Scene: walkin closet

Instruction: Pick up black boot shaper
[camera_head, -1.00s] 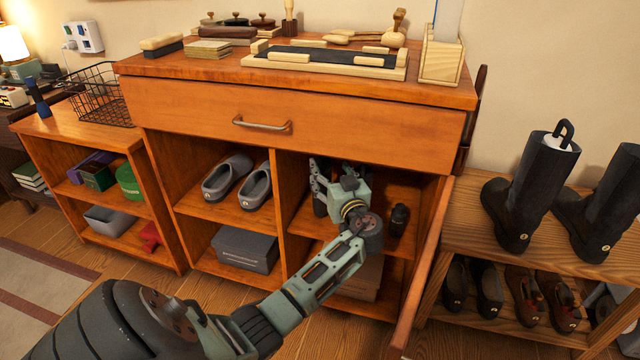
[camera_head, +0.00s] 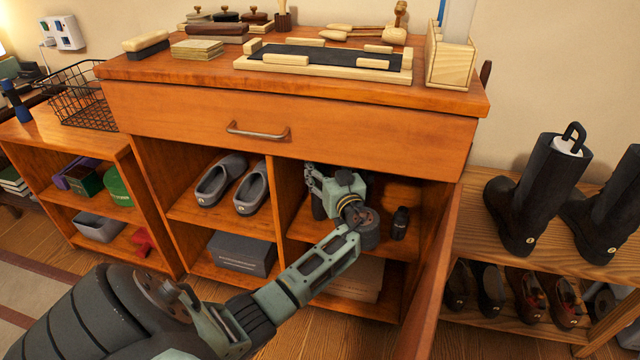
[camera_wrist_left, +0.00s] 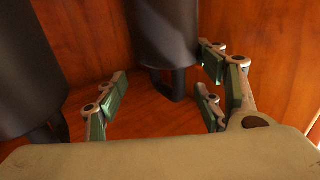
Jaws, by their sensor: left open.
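My left gripper (camera_head: 314,182) is inside the upper right compartment of the wooden cabinet (camera_head: 290,109), fingers apart. In the left wrist view a dark cylinder with a loop handle, seemingly the black boot shaper (camera_wrist_left: 167,45), stands in front of the open gripper (camera_wrist_left: 163,95). Its loop lies between the fingers; I see no finger closed on it. A second dark cylinder with a loop (camera_wrist_left: 25,75) is at the left, outside the fingers. In the head view a dark upright shape (camera_head: 318,207) shows partly behind the gripper. My right gripper is out of view.
The cabinet's open door (camera_head: 440,270) borders the compartment at right. Grey slippers (camera_head: 252,187) fill the left compartment. Black boots (camera_head: 535,195) stand on a rack at right, one holding a white shaper.

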